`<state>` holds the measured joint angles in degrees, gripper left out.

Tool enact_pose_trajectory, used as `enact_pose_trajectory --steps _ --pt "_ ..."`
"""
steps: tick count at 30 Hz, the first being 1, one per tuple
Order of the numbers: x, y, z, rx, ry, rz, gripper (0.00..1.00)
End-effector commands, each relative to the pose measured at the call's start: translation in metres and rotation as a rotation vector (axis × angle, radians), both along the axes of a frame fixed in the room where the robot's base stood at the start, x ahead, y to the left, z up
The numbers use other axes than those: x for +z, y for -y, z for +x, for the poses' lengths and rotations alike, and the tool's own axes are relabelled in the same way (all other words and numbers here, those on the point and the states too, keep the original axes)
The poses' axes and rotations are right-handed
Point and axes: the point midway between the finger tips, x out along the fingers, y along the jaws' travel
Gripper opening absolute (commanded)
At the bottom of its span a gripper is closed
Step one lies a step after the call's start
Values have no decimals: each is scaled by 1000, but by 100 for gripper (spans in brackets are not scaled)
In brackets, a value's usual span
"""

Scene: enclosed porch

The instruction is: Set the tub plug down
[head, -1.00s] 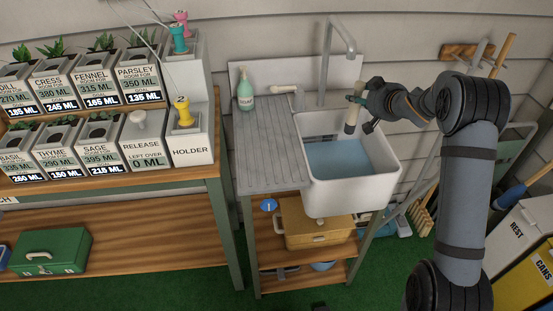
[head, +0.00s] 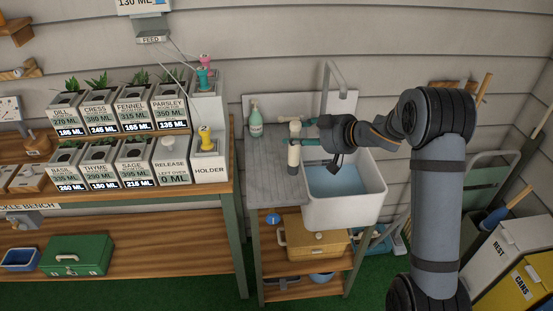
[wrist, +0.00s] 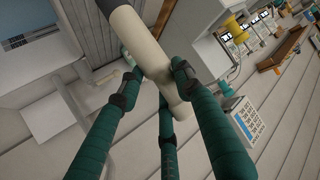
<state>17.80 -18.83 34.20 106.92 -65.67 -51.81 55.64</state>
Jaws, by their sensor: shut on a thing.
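The tub plug (head: 293,157) is a cream cylinder standing roughly upright in the head view. It is over the grey ribbed drainboard (head: 262,185), left of the basin. In the wrist view the plug (wrist: 140,38) runs diagonally between my fingers, with a dark far end at the top edge. My gripper (head: 305,142) reaches in from the right; its teal fingers are shut around the plug's upper part. In the wrist view my gripper (wrist: 155,88) closes on it near the thicker end. I cannot tell whether the plug's lower end touches the drainboard.
The white sink (head: 343,208) holds blue water (head: 340,180). A green soap bottle (head: 255,122) stands at the drainboard's back left. The planter bench (head: 228,180) is to the left. The drainboard's front is clear.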

Motion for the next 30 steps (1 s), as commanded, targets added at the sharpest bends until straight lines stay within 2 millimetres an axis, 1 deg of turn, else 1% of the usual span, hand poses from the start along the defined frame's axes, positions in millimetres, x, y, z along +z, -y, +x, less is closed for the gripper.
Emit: enact_pose_trajectory --steps 1,3,6,9,13,18,21,30 --pt "-9 -14 2 3 -2 0 0" --pt "-17 -28 6 1 -2 1 0" --pt "-27 -43 11 0 -1 -1 0" --pt "-32 -53 14 -2 1 0 0" --pt "-39 -57 15 -3 -1 0 0" --pt "-64 -57 15 -4 -4 -1 0" --pt "-73 -57 15 -4 -1 0 0" --pt "-75 -57 15 -3 2 0 0"
